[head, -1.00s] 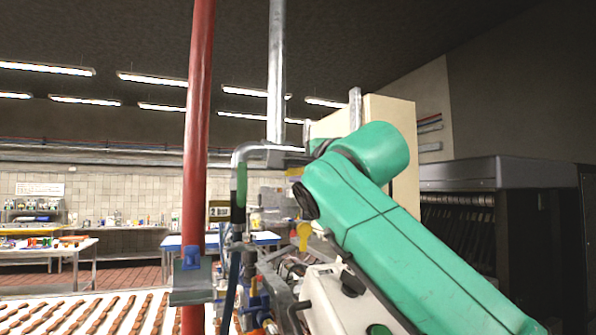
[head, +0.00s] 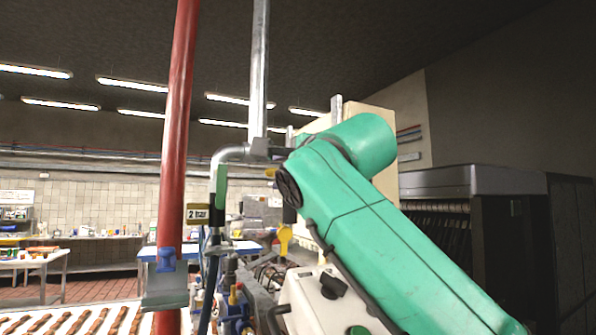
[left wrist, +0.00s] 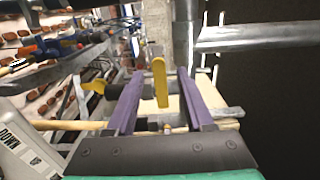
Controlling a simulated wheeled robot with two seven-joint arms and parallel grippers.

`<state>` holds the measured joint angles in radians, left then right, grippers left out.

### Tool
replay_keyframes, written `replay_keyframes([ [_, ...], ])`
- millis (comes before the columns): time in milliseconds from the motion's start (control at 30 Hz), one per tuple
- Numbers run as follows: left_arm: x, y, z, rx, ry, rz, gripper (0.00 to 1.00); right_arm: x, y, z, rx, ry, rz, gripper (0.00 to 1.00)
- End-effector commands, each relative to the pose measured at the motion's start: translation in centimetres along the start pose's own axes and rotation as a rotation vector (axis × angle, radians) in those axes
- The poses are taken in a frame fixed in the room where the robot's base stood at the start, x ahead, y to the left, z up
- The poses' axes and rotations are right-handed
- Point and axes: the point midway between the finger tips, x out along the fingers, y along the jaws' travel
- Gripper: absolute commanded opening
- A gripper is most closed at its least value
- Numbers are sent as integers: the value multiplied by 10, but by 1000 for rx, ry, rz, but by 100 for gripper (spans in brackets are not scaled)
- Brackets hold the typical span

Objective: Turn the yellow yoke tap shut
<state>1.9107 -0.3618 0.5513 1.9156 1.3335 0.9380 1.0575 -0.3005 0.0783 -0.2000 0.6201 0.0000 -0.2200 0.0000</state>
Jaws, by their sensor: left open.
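In the left wrist view, a yellow tap handle (left wrist: 160,82) stands as a narrow upright bar beside a grey pipe. My left gripper (left wrist: 152,84) is open, its two purple fingers on either side of the handle with gaps showing. I cannot tell how deep the handle lies between them. In the head view, a yellow handle (head: 285,238) hangs below my green arm, and another yellow piece (head: 270,172) shows by the grey pipe. I cannot tell which matches the wrist view. The fingers are hidden there behind the arm. My right gripper is not in view.
A red upright pipe (head: 172,150) and a grey pipe (head: 259,70) stand left of the arm. A "2 bar" sign (head: 198,213) hangs near them. A white machine housing (head: 318,300) lies below the arm. A dark cabinet (head: 490,235) stands at right.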

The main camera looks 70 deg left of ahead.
Motion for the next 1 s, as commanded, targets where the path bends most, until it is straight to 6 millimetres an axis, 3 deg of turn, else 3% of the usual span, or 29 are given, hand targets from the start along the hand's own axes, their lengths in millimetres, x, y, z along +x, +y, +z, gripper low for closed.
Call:
replay_keyframes([
  [200,-60,7,0,2,-1,-6,52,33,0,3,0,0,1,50],
  [433,-116,4,0,1,-2,-2,52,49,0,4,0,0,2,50],
  [600,-129,2,0,-1,-2,0,52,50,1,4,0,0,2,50],
  [1000,-129,1,0,0,-1,0,52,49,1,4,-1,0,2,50],
])
